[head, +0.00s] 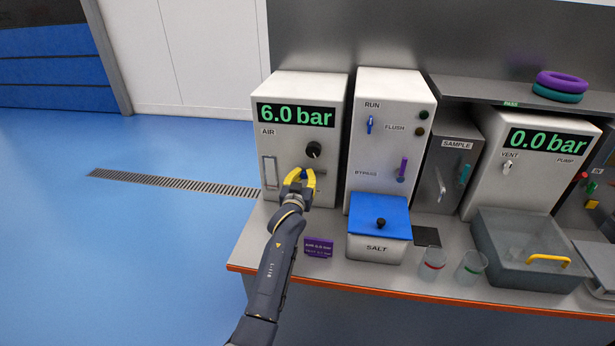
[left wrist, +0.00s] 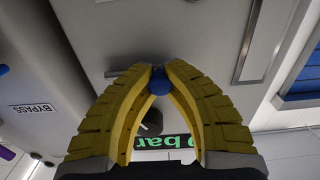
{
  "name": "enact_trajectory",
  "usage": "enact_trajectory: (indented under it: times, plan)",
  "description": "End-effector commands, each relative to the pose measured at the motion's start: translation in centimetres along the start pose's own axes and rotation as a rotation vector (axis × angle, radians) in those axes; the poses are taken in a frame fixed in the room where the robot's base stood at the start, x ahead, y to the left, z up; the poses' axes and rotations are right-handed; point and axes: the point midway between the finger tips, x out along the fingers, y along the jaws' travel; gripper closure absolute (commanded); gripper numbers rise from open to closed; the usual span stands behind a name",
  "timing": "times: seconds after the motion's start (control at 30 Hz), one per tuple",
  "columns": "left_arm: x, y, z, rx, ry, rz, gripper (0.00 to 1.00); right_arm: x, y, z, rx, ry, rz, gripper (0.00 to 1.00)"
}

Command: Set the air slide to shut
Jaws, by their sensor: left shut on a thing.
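The white AIR box (head: 260,110) stands at the left end of the bench, with a display reading 6.0 bar (head: 296,115). A black round knob (head: 313,150) sits below the display. My left gripper (head: 303,174), with yellow fingers, is at the box's lower front. It is shut on the blue knob of the air slide; in the left wrist view the knob (left wrist: 160,82) shows between the fingertips (left wrist: 160,70). A short length of the slide's slot (left wrist: 125,72) shows to one side; the rest is hidden by the fingers. My right gripper is out of view.
A vertical clear gauge (head: 269,172) is on the box left of the gripper. Right of it stands a box with RUN, FLUSH and BYPASS controls (head: 393,105). A blue-lidded salt tub (head: 378,245) and a purple card (head: 318,247) are in front.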

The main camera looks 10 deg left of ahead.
Motion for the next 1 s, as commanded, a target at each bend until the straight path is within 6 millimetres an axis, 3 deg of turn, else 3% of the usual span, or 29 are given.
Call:
enact_trajectory:
  times: [0.03, 0.2, 0.6, 0.63, 0.7, 0.9, 1.0]
  plan:
    - [0.0, -1.2, 0.1, 0.005, 0.000, -0.004, 1.00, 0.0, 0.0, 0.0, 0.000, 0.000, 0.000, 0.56]
    - [0.0, -3.5, 0.1, 0.004, -0.001, -0.003, 1.00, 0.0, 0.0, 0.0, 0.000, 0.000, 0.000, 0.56]
    - [0.0, -4.5, 0.1, 0.003, -0.002, -0.005, 1.00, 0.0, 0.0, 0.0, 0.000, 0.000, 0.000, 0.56]
    - [0.0, -4.5, 0.1, 0.003, -0.002, -0.005, 0.87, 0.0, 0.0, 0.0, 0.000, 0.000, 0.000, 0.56]
    - [0.0, -4.5, 0.1, 0.003, -0.002, -0.005, 0.79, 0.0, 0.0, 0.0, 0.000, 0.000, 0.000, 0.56]
    - [0.0, -4.3, 0.1, 0.002, -0.001, -0.003, 0.55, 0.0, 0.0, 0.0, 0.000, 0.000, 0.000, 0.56]
    - [0.0, -4.3, 0.0, 0.002, -0.001, -0.003, 0.53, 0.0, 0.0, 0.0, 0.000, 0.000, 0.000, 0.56]
